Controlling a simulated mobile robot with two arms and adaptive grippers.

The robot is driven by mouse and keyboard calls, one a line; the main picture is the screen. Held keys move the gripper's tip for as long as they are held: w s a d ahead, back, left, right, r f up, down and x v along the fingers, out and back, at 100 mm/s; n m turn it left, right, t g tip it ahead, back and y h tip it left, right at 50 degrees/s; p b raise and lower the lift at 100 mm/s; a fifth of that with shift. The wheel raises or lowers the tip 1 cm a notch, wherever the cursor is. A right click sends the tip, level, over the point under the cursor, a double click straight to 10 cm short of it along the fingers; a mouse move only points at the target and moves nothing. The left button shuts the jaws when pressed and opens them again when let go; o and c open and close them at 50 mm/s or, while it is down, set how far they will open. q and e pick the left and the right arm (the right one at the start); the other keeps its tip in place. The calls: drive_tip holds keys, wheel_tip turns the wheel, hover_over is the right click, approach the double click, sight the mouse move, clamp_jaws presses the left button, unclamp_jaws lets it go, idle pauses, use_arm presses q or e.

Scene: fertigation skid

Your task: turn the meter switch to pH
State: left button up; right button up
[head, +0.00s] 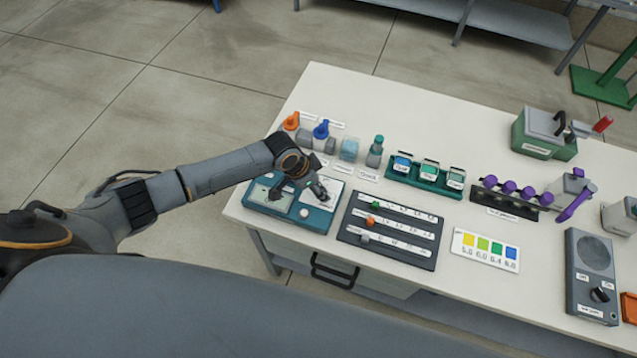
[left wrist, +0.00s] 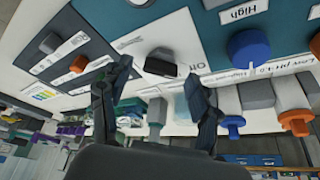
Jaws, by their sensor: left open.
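The meter is a teal box (head: 318,224) at the table's left corner, with pale panels on its top. My left gripper (head: 303,193) is over this box, fingers pointing down. In the left wrist view, a dark switch knob (left wrist: 162,62) stands on a white plate with partly readable lettering beside it. The open fingers of my left gripper (left wrist: 157,88) appear on either side of this knob in the picture. Nothing is between the fingertips, and I cannot tell whether they touch the knob. In the head view the gripper hides the knob. My right gripper is not in view.
A dark slider panel (head: 345,234) lies just right of the meter. A colour chart (head: 457,251) and a grey box with a knob (head: 581,250) lie further right. The table's back middle is clear.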

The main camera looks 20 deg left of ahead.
use_arm(q)
drive_tip(key=shift+w+d+f, duration=0.1)
drive_tip(key=shift+f, duration=0.25)
drive_tip(key=shift+c, duration=0.2)
drive_tip(key=c, duration=1.1)
